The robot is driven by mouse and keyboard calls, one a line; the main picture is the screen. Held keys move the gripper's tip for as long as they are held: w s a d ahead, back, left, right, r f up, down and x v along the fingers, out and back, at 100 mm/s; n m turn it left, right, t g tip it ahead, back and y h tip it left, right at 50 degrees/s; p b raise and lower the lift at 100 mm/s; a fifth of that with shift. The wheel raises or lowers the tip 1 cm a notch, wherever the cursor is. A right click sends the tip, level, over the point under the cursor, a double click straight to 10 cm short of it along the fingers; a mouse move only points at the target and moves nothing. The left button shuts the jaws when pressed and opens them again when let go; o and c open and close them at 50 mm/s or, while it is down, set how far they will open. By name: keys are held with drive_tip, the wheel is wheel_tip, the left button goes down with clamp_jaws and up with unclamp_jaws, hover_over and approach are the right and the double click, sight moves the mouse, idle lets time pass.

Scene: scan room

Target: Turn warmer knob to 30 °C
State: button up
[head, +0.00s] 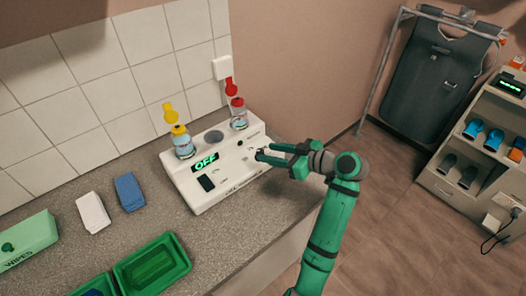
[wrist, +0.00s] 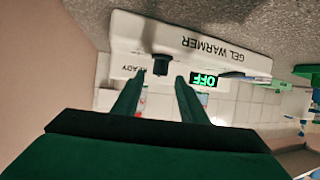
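The white gel warmer (head: 225,183) stands on the counter, and its green display (head: 206,161) reads OFF. My gripper (head: 264,152) reaches in from the right at the warmer's right end. In the wrist view my gripper (wrist: 160,78) has its fingers apart, tips on either side of the knob; I cannot tell whether they touch it.
Two bottles, one yellow-topped (head: 183,146) and one red-topped (head: 239,116), stand in the warmer's top. White (head: 92,212) and blue (head: 129,192) blocks, a green wipes box (head: 28,240) and a green tray (head: 184,260) lie left. A tiled wall (head: 130,90) is behind.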

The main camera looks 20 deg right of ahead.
drive_tip(key=v, duration=0.5)
drive_tip(key=shift+s+d+r, duration=0.1)
drive_tip(key=shift+s+d, duration=0.1)
drive_tip(key=shift+s, duration=0.15)
